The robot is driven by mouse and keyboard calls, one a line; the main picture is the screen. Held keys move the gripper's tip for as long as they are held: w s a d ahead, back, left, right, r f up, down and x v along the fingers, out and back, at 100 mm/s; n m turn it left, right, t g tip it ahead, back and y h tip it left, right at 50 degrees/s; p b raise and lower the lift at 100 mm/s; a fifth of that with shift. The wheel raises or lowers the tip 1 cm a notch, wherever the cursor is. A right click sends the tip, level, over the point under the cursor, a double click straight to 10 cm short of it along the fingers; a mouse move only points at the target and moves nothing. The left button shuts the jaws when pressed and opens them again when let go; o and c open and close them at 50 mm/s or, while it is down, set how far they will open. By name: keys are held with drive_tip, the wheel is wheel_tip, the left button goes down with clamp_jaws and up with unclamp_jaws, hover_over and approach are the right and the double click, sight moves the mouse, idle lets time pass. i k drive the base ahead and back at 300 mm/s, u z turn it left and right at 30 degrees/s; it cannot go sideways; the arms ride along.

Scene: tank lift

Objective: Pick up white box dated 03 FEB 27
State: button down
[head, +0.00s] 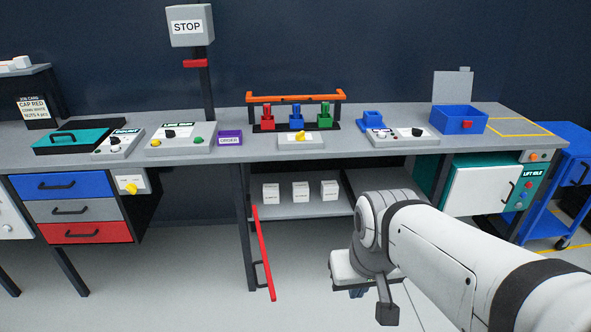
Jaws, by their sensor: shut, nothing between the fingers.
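Three small white boxes stand in a row on the grey shelf (300,209) under the bench: a left box (271,192), a middle box (301,191) and a right box (329,190). Each has print on its front, too small to read here, so I cannot tell which is dated 03 FEB 27. My gripper (357,293) is low, in front of and to the right of the shelf, apart from the boxes.
A red bar (263,253) slants down at the shelf's left front, beside a bench leg. The bench top (225,158) overhangs the shelf. A white cabinet door (482,190) is at right.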

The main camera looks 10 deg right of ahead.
sight(330, 190)
drive_tip(key=u, duration=0.05)
drive_tip(key=i, duration=1)
drive_tip(key=z, duration=0.15)
